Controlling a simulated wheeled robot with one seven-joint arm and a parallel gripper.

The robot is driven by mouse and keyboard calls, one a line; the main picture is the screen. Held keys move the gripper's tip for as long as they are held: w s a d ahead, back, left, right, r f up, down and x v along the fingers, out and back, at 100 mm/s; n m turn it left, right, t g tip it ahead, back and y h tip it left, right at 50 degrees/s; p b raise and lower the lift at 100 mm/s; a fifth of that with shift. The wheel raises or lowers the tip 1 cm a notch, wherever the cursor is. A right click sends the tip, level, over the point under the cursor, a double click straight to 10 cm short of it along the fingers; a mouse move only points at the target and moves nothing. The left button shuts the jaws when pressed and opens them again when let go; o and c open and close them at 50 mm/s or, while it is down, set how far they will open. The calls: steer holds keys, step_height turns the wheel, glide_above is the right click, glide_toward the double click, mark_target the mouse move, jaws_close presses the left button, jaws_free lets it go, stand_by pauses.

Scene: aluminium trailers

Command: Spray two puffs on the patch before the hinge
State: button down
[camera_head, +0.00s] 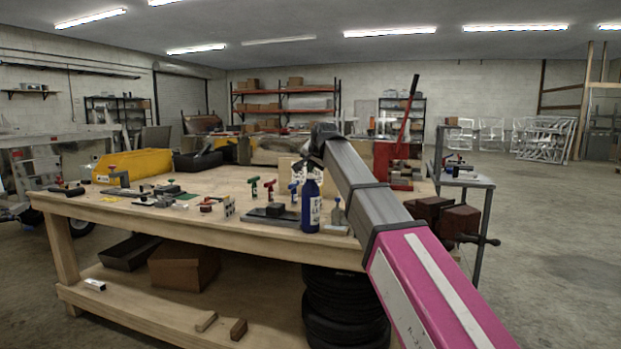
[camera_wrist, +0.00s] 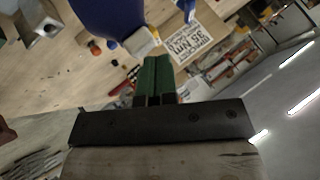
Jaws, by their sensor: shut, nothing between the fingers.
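A blue bottle with a white label (camera_head: 311,208) stands upright near the front edge of the wooden workbench. My gripper (camera_wrist: 156,64) has green fingers that are shut and empty. In the head view the end of my arm is just above and behind the bottle, and the fingers are too small to make out there. In the wrist view a large blue body (camera_wrist: 108,14), likely the bottle, is close beyond the fingertips at the upper left, apart from them. I cannot pick out the hinge or the patch with certainty.
The workbench (camera_head: 240,232) holds small red and green spray-like items (camera_head: 262,188), a flat metal plate with a dark block (camera_head: 275,212) and a yellow bin (camera_head: 132,165). A red press (camera_head: 395,165) and a vise (camera_head: 458,222) are at the right. Tyres (camera_head: 345,310) are underneath.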

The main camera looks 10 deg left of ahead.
steer(key=shift+r, duration=3)
